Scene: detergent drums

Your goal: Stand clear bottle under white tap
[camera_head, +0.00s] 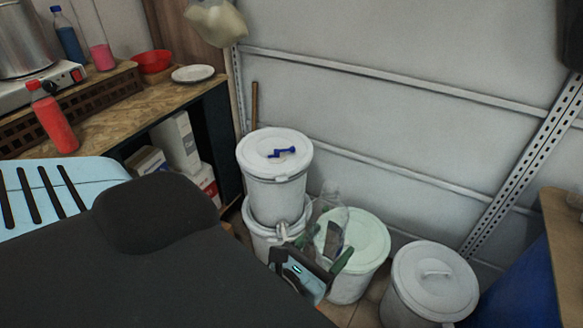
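The clear bottle (328,203) is upright in front of the pale green lidded drum, and its lower part is among my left gripper's fingers. My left gripper (336,246) looks shut on it; its dark body hides the bottle's base, so I cannot tell what is under it. The white tap (283,232) is on the front of the lower white drum (258,238), just left of the bottle. The bottle looks beside the tap; how far apart in depth is unclear. My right gripper is not in view.
The pale green drum (365,240) and another lidded drum (435,280) stand to the right. A wooden bench (130,110) is at the left; a blue barrel (520,290) is at the right.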

